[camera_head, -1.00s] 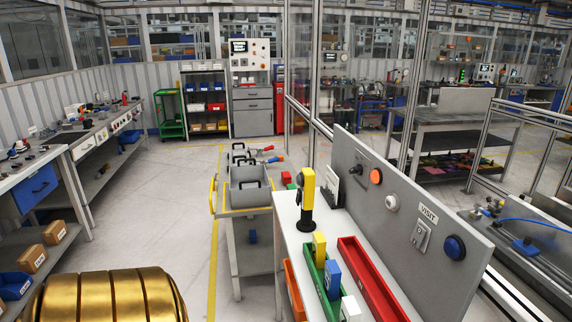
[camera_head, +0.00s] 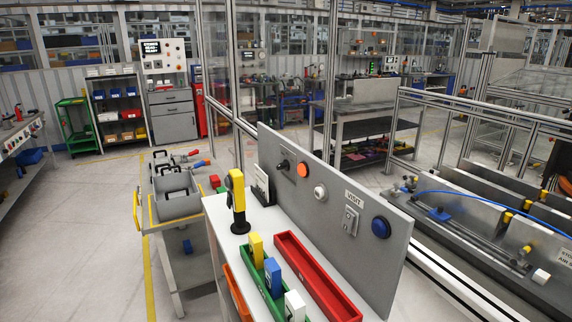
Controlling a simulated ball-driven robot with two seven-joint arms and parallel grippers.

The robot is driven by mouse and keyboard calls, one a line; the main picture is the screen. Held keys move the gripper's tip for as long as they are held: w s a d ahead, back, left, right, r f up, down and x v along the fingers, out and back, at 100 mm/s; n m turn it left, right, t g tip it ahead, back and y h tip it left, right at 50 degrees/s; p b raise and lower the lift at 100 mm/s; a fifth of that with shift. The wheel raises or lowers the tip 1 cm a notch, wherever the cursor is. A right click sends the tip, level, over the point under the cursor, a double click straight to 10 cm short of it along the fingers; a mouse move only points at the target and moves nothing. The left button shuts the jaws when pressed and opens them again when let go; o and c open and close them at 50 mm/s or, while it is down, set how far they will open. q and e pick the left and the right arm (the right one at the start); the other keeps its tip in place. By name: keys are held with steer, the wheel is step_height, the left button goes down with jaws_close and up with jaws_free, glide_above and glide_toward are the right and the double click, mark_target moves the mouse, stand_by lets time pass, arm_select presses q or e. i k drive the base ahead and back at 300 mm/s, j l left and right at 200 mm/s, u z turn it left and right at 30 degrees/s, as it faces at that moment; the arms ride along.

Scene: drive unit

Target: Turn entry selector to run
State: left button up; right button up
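A grey upright panel (camera_head: 330,236) stands along the right edge of a white bench. A black rotary knob (camera_head: 284,163) sits at its far left end, followed by an orange button (camera_head: 302,169) and a white round knob (camera_head: 319,191). A small rectangular plate switch (camera_head: 351,220) sits under a white label (camera_head: 355,199) that seems to read VISIT. A blue round button (camera_head: 381,227) is at the near right. I cannot tell for sure which control is the entry selector, nor read its position. Neither gripper is in view.
The white bench (camera_head: 226,220) holds a yellow-and-black upright device (camera_head: 237,200), a red tray (camera_head: 315,278) and a green tray (camera_head: 259,280) with coloured blocks. A grey cart (camera_head: 177,205) stands left of it. The floor (camera_head: 80,235) at left is clear. Aluminium framing is at right.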

mark_target(285, 164)
steer(key=i+j+z, duration=0.2)
steer(key=j, duration=0.45)
steer(key=i+j+z, duration=0.1)
steer(key=j+z, duration=0.15)
steer(key=j, duration=0.4)
steer(key=j+z, duration=0.2)
steer(key=j, duration=0.5)
